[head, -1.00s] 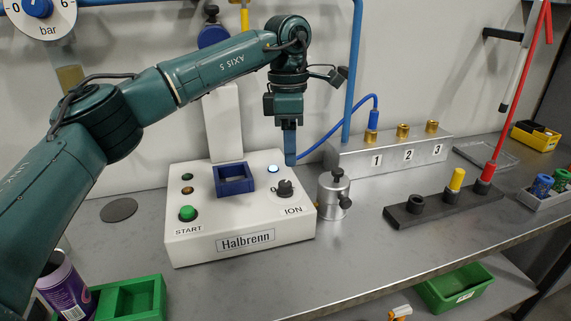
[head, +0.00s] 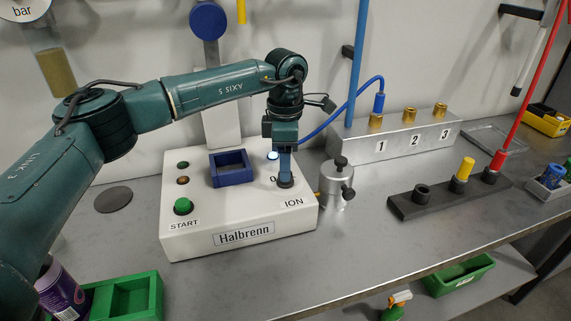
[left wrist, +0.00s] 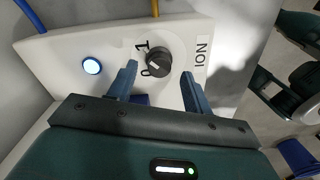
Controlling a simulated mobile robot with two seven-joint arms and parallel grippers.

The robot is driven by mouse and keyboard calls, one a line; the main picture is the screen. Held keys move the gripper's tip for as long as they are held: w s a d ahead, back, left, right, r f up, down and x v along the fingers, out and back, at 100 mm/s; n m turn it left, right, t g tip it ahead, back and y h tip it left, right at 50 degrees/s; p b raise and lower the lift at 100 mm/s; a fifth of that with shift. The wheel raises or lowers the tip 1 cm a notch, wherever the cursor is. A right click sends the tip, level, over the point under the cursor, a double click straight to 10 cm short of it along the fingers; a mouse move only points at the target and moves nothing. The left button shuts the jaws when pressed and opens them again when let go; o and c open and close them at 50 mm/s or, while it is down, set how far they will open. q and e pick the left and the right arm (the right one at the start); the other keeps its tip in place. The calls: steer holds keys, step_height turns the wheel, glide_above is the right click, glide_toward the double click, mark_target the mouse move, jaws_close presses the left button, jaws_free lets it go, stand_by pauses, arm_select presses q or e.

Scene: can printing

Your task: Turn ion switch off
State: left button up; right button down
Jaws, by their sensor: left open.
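The white Halbrenn box (head: 240,238) stands on the bench. Its black ION switch knob (left wrist: 158,63) sits between marks 0 and 1 in the left wrist view; I cannot tell for sure which mark it points at. In the head view the knob (head: 285,184) is mostly hidden under my left gripper (head: 285,177). In the left wrist view my left gripper (left wrist: 160,85) is open, with one finger to each side of the knob, apparently not closed on it. A blue-white lamp (left wrist: 92,66) beside the knob is lit. My right gripper is not in view.
A green START button (head: 183,206) and a blue square frame (head: 231,169) are on the same box. A metal cylinder with black knobs (head: 335,185) stands close to its right side. A black rack (head: 440,198) lies farther right. Bare bench lies in front.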

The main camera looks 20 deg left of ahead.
arm_select(q)
steer(key=shift+f, duration=1.1)
steer(key=c, duration=1)
steer(key=shift+o, duration=0.2)
